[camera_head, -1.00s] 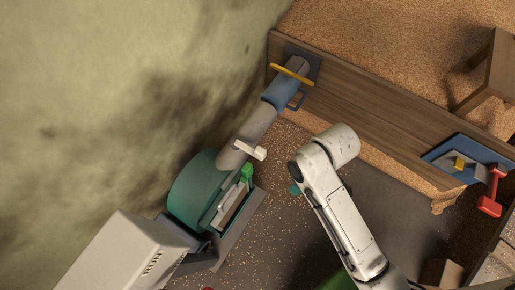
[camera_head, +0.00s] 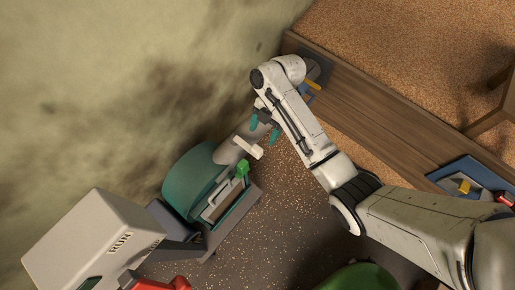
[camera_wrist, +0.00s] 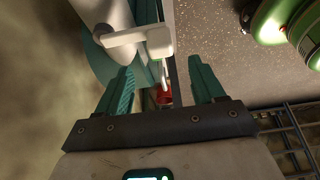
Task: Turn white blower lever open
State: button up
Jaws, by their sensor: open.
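The white lever (camera_head: 249,147) sticks out from the grey pipe (camera_head: 226,153) above the round teal blower housing (camera_head: 187,184). In the wrist view the white lever (camera_wrist: 140,37) lies beyond my fingertips, with its blocky end near the middle. My gripper (camera_head: 264,129) is open and empty, with its teal fingers just above and to the right of the lever in the head view. In the wrist view my gripper (camera_wrist: 162,74) has its fingers spread apart, and the lever is not between them. I see no contact with the lever.
A white box machine (camera_head: 93,241) stands at lower left. A wooden board (camera_head: 400,121) runs along the right, with a blue plate (camera_head: 462,178) on it. A green machine (camera_wrist: 290,20) shows in the wrist view.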

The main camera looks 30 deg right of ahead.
aim_at(258, 147)
jog(key=x, duration=0.9)
jog(key=shift+a+b, duration=0.1)
jog(key=shift+b, duration=0.3)
grip_shut()
